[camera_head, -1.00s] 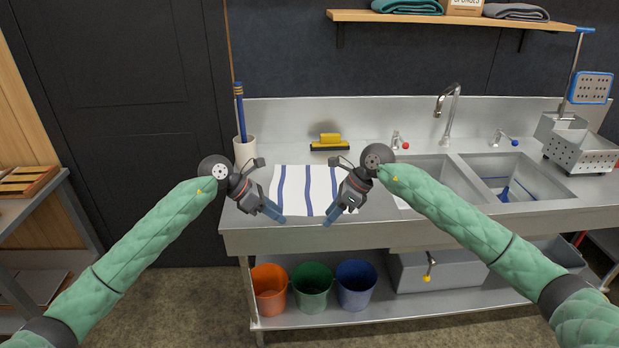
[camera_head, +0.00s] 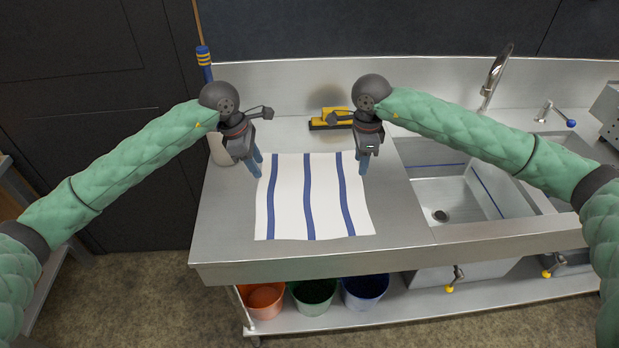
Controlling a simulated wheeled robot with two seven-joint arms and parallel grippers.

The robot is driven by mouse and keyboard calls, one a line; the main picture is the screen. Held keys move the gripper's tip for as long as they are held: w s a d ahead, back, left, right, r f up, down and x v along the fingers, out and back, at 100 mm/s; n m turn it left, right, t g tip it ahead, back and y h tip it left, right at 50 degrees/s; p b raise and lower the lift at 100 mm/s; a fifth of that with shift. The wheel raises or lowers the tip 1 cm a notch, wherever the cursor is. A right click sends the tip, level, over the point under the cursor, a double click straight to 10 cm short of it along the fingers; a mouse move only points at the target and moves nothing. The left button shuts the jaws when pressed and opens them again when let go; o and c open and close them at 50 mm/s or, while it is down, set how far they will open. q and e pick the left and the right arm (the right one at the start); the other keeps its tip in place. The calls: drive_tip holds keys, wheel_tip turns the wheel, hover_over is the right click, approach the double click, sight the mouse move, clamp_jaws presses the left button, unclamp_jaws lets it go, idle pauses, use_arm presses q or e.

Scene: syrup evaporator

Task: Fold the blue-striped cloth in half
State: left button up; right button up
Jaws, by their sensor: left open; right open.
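The blue-striped cloth (camera_head: 330,205) is white with blue stripes and lies flat and spread out on the steel counter, left of the sink. My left gripper (camera_head: 256,168) is open at the cloth's far left corner, its blue fingers pointing down. My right gripper (camera_head: 364,165) is open at the cloth's far right corner, also pointing down. I cannot tell whether the fingertips touch the cloth. The far corners are partly hidden by the fingers.
A yellow and black brush (camera_head: 330,118) lies behind the cloth, between the grippers. The sink basin (camera_head: 440,200) is to the right. A white holder (camera_head: 221,150) stands behind my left gripper. The steel counter (camera_head: 225,225) is bare at the front left.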

sight(264, 191)
use_arm(q)
wheel_tip(264, 191, down, 6)
drive_tip(key=shift+f, duration=0.25)
use_arm(e)
wheel_tip(264, 191, down, 6)
drive_tip(key=shift+f, duration=0.2)
use_arm(q)
drive_tip(key=shift+s+f, duration=0.1)
drive_tip(key=shift+f, duration=0.5)
use_arm(e)
drive_tip(key=shift+s+f, duration=0.1)
drive_tip(key=shift+f, duration=0.55)
use_arm(q)
drive_tip(key=shift+f, duration=0.15)
use_arm(e)
drive_tip(key=shift+f, duration=0.1)
use_arm(q)
drive_tip(key=shift+c, duration=0.8)
use_arm(e)
drive_tip(key=shift+c, duration=0.8)
use_arm(q)
clamp_jaws()
use_arm(e)
clamp_jaws()
drive_tip(key=shift+r, duration=0.2)
